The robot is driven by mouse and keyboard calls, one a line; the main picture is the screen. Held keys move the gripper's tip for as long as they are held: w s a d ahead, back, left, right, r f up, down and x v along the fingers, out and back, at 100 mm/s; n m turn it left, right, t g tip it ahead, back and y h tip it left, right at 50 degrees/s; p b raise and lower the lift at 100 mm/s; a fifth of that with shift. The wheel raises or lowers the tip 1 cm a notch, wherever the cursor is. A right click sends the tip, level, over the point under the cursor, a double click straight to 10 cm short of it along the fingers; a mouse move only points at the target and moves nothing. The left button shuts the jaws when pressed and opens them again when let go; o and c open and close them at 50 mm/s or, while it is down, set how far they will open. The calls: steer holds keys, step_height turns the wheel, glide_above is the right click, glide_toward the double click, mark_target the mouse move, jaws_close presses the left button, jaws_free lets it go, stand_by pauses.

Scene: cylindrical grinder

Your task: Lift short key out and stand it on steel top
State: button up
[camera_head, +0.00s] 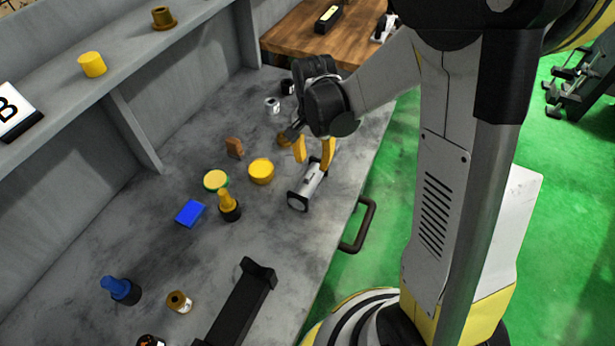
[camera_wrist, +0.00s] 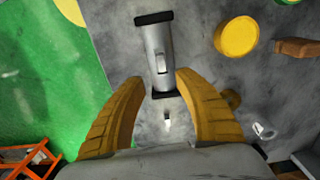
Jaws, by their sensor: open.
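A silver shaft with black end supports (camera_head: 309,183) lies on the grey steel top (camera_head: 262,225) near its right edge. The wrist view also shows the shaft (camera_wrist: 156,40). A small raised piece (camera_wrist: 161,64), which looks like a key, sits in a slot along the shaft. My gripper (camera_head: 314,152) is open and empty, pointing down just above the far end of the shaft. In the wrist view the yellow fingertips (camera_wrist: 158,80) lie either side of the shaft's lower end. A small pale and dark piece (camera_wrist: 167,119) shows between the fingers; I cannot tell what it is.
A yellow round container (camera_head: 261,171), a brown block (camera_head: 234,147), a yellow-topped piece (camera_head: 229,205) and a blue block (camera_head: 190,213) stand left of the shaft. A black bracket (camera_head: 240,305) lies nearer. A black handle (camera_head: 358,225) sticks out at the bench edge.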

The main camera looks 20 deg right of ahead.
mark_target(311, 172)
steer(key=f+b, duration=0.1)
steer(key=f, duration=0.1)
steer(key=f+b, duration=0.1)
steer(key=f, duration=0.2)
steer(key=shift+w+a+f+b, duration=0.1)
steer(key=shift+a+f+b, duration=0.1)
steer(key=shift+b, duration=0.15)
steer(key=shift+r, duration=0.15)
steer(key=shift+c, duration=0.4)
jaws_close()
